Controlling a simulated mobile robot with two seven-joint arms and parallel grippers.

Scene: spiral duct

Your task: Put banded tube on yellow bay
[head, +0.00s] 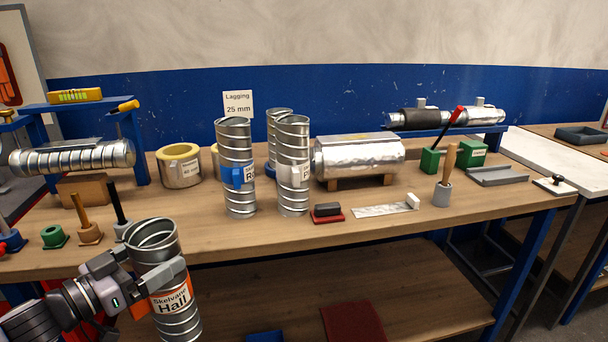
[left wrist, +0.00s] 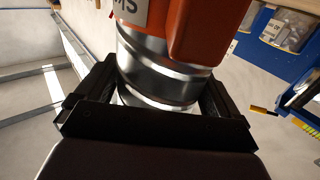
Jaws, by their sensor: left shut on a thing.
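My left gripper (head: 155,275) is shut on a silver spiral-banded tube (head: 178,325) with an orange label reading "Skelvane Hall". The tube is roughly upright, slightly tilted, in front of the bench's near edge, and its open top shows. In the left wrist view the dark fingers (left wrist: 155,98) sit on both sides of the tube (left wrist: 158,70), whose orange part is above them. Two similar tubes stand on the bench, one with a blue band (head: 238,190) and one with a white label (head: 292,190); another is partly hidden behind. I cannot make out a yellow bay. My right gripper is out of view.
Blue racks stand behind. The bench's front middle is clear.

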